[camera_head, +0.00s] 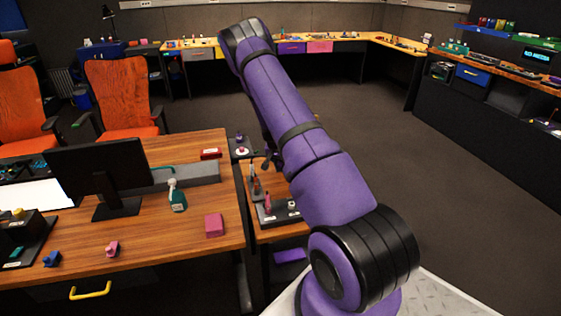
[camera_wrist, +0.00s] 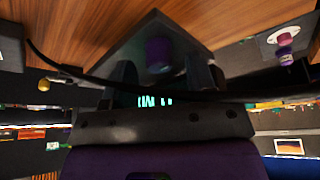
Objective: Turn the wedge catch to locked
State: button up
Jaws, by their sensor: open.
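In the wrist view, the two dark fingers of my gripper (camera_wrist: 163,78) stand apart. A dark panel (camera_wrist: 185,40) with a purple knob-like part (camera_wrist: 158,55) shows beyond and between them. The picture is too dark to tell whether that part is the wedge catch, or whether the fingers touch it. In the head view, a dark panel (camera_head: 268,219) with small upright pink parts stands on the side desk, partly behind my purple arm. My arm hides most of the gripper there. I cannot read any locked mark.
A dark panel with a white disc and purple knob (camera_head: 241,151) stands behind; it also shows in the wrist view (camera_wrist: 284,38). A black cable (camera_wrist: 60,68) crosses near the fingers. Left are a monitor (camera_head: 97,170), green bottle-like object (camera_head: 177,196) and pink block (camera_head: 214,225). Open floor lies right.

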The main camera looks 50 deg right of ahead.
jog(key=v, duration=1)
jog(key=shift+f, duration=0.1)
jog(key=s+a+r+n+t+y, duration=0.1)
jog(key=s+a+r+n+y, duration=0.2)
jog(key=a+r, duration=1)
jog(key=s+a+r+n+t+y, duration=0.1)
jog(key=s+a+r+n+t, duration=0.3)
jog(key=a+r, duration=0.9)
jog(key=s+a+r+n, duration=0.2)
jog(key=s+a+r, duration=0.1)
jog(key=s, duration=0.6)
jog(key=s+a+r+n+g, duration=0.1)
jog(key=s+a+r, duration=0.3)
jog(key=s, duration=0.4)
jog(key=s+a+r+n, duration=0.3)
jog(key=s+a+r, duration=0.1)
jog(key=s, duration=0.5)
jog(key=shift+s+g, duration=0.3)
